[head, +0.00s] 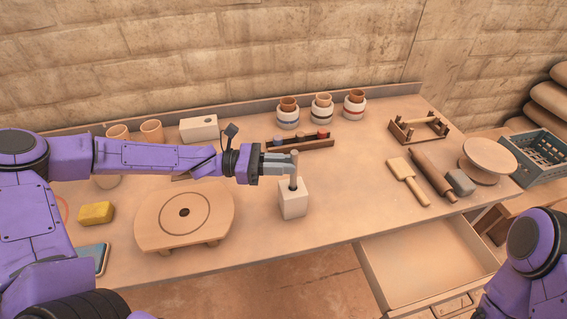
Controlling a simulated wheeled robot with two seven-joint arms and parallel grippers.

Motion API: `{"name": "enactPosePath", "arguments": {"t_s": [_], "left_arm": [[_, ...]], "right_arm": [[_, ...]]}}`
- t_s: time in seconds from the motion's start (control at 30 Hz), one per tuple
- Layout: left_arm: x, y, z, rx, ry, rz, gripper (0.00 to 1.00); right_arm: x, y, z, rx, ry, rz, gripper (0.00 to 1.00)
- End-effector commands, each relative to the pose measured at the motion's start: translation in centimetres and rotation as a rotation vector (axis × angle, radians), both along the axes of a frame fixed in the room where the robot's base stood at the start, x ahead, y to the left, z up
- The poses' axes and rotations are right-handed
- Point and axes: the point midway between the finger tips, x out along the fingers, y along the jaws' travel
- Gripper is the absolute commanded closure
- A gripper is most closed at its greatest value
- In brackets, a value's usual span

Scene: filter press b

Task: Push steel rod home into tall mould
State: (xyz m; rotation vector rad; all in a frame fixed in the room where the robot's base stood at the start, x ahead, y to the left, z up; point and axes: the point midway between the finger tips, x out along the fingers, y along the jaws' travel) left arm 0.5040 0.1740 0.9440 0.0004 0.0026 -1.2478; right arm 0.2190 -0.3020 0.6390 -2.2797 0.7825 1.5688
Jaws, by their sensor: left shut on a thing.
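The tall mould (293,203) is a pale upright block near the middle of the table. The steel rod (293,184) stands upright at the mould's top, its dark lower part meeting the top face. How deep it sits in the mould is hidden. My left gripper (291,164) reaches in from the left, level, and is shut on the rod just above the mould. The rod's upper end (295,154) shows above the fingers. My right gripper is out of view; only part of my right arm shows at the lower right.
A round wooden board (160,222) and yellow sponge (96,213) lie left of the mould. Behind it are a tool rack (301,144), a white block (199,129) and several jars. A paddle (407,180) and rolling pin (433,176) lie right. An open drawer (425,268) juts out in front.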

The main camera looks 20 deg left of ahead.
Motion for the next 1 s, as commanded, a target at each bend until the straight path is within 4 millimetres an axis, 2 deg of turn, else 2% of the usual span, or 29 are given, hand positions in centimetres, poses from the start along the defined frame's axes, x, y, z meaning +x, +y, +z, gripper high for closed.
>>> {"name": "enactPosePath", "arguments": {"t_s": [0.5, 0.53, 0.6, 0.63, 0.9, 1.0], "left_arm": [[0.0, 0.0, -1.4, -0.001, -0.001, 0.0, 1.0], [0.0, 0.0, -1.4, -0.001, -0.001, 0.0, 0.79], [0.0, 0.0, -1.3, -0.001, -0.001, 0.0, 0.56], [0.0, 0.0, -1.3, -0.001, -0.001, 0.0, 0.52], [0.0, 0.1, -1.3, 0.0, 0.0, 0.001, 0.52], [-0.3, 1.0, -1.2, 0.0, -0.004, 0.002, 0.52]], "right_arm": [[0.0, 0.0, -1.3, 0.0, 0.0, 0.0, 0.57], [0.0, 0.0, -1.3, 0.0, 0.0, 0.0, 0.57], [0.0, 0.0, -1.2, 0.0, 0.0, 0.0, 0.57], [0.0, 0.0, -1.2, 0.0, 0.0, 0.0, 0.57], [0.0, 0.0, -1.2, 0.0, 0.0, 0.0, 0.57], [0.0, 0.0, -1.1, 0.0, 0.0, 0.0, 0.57]]}}
